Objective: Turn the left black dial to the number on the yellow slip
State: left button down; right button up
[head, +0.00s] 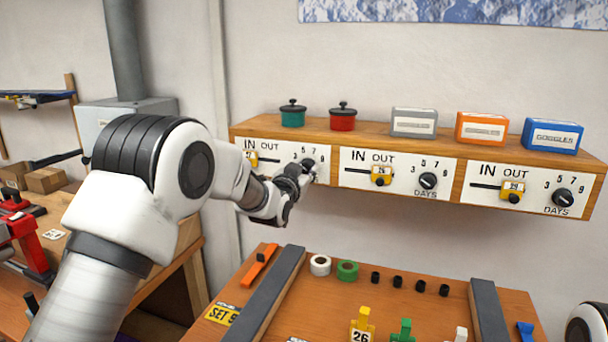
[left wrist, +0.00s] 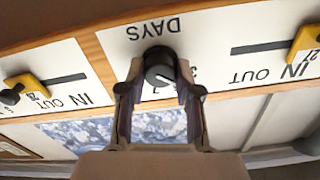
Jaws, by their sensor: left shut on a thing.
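The left black dial (head: 308,164) is on the left white panel of the wooden shelf front, with numbers 3, 5, 7 and 9 around it. My left gripper (head: 299,175) is at this dial with its fingers on either side. In the left wrist view, upside down, the dial (left wrist: 159,66) sits between the fingertips of the gripper (left wrist: 160,88), which is shut on it. The fingers hide part of the number scale, and I cannot tell exactly where the dial points. The yellow slip (head: 222,313) lies on the bench and reads SET with a digit that looks like 5.
Two more black dials (head: 428,181) (head: 563,197) and yellow sliders (head: 381,176) are on the panels to the right. Pots and boxes stand on the shelf (head: 370,138). The bench below holds grey rails (head: 262,300), rings and pegs. My right arm barely shows at lower right.

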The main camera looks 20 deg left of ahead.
pick_arm(q)
jog(key=m+b, duration=0.3)
jog(key=m, duration=0.1)
jog(key=shift+f, duration=0.15)
jog(key=m+b, duration=0.4)
jog(key=m, duration=0.2)
jog(key=shift+m, duration=0.4)
jog(key=m+b, duration=0.4)
jog(key=m, duration=0.2)
jog(key=shift+r, duration=0.2)
jog(key=m+b, duration=0.3)
jog(key=m, duration=0.2)
jog(key=shift+r, duration=0.2)
jog(key=shift+m, duration=0.3)
jog(key=c, duration=1.2)
grip_release()
jog(key=o, duration=0.4)
jog(key=shift+w, duration=0.15)
jog(key=shift+f, duration=0.15)
